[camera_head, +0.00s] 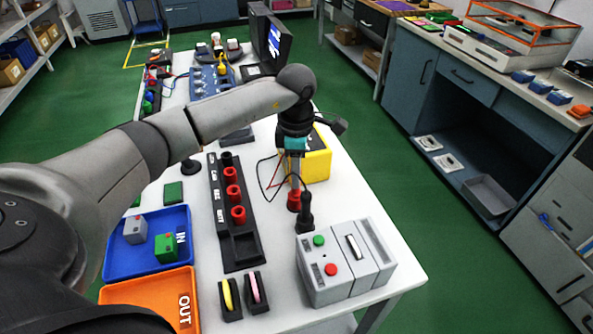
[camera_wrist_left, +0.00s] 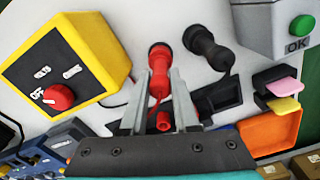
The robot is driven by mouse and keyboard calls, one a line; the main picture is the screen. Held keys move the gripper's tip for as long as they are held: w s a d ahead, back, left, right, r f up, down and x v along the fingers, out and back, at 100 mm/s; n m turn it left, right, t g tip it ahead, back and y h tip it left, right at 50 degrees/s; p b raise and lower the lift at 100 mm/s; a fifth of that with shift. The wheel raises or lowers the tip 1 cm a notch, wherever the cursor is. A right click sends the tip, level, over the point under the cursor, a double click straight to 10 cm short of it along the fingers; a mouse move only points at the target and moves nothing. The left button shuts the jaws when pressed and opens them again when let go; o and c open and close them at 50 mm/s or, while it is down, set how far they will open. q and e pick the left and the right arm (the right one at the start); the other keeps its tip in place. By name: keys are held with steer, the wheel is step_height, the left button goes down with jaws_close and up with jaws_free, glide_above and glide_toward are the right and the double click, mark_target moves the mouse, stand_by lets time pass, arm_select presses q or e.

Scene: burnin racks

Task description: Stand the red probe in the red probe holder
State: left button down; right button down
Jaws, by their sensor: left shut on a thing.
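My left gripper (camera_head: 294,180) reaches down over the white table between the yellow box and the grey box. A black probe holder (camera_wrist_left: 198,40) stands close beside the red one. My right gripper is not in view.
A yellow box (camera_wrist_left: 88,40) with a red knob is close on one side. A grey box (camera_head: 345,262) with green and red buttons stands at the front. A black rack (camera_head: 216,200) with red cups, a blue tray (camera_head: 120,270) and an orange tray (camera_head: 125,293) lie left. Thin cables hang nearby.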

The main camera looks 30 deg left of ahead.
arm_select(q)
steer(key=shift+f, duration=0.15)
steer(key=c, duration=0.6)
jaws_free()
step_height(320, 180, up, 15)
steer(key=shift+r+p, duration=0.15)
steer(key=shift+p, duration=0.6)
steer(key=shift+s, duration=0.1)
